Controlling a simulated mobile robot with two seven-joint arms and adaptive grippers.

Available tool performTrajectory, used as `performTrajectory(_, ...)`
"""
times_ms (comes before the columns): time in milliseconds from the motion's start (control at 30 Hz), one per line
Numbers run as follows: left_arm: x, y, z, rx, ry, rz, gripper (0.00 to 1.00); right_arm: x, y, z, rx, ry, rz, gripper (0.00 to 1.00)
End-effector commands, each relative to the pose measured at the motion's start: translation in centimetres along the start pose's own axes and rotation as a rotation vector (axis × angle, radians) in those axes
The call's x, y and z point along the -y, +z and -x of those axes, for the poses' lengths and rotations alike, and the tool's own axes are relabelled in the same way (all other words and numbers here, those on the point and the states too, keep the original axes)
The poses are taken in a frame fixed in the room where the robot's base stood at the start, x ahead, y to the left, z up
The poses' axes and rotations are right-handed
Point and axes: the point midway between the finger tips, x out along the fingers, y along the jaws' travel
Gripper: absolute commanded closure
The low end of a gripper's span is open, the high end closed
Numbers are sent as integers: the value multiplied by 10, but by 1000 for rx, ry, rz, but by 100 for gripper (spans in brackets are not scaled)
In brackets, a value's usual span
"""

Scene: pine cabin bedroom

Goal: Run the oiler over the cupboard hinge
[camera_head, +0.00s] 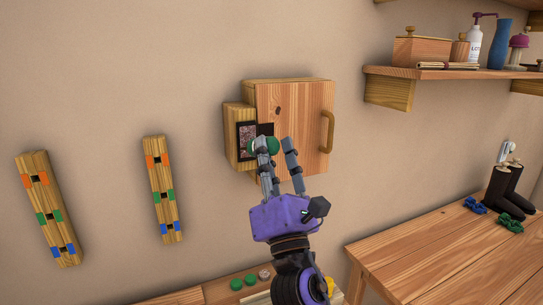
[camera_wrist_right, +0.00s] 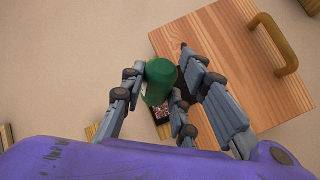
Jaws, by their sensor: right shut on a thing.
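The wooden cupboard (camera_head: 310,112) is mounted on the wall, its door shut, with a curved handle (camera_head: 327,131) on the right. A dark, speckled hinge plate (camera_head: 245,138) shows at its left side. My right gripper (camera_head: 274,148) is shut on the green oiler (camera_head: 259,146) in front of that left side. In the right wrist view the oiler (camera_wrist_right: 160,78) sits between my fingers (camera_wrist_right: 164,88), with the speckled plate (camera_wrist_right: 180,117) partly hidden behind. I cannot tell whether the oiler touches the hinge. My left gripper is not in view.
Two wooden wall racks (camera_head: 48,208) (camera_head: 162,190) with coloured marks hang at left. A shelf (camera_head: 430,72) with a box and bottles is at upper right. A wooden table (camera_head: 440,262) with boots stands at lower right. Green caps (camera_head: 243,281) lie on a low surface below.

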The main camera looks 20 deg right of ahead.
Motion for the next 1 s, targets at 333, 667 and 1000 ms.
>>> performTrajectory(333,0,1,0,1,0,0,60,2,-3,-4,0,0,0,98)
performTrajectory(667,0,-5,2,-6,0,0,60,17,10,-7,0,1,2,98)
performTrajectory(1000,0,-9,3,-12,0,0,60,32,23,-9,0,1,0,98)
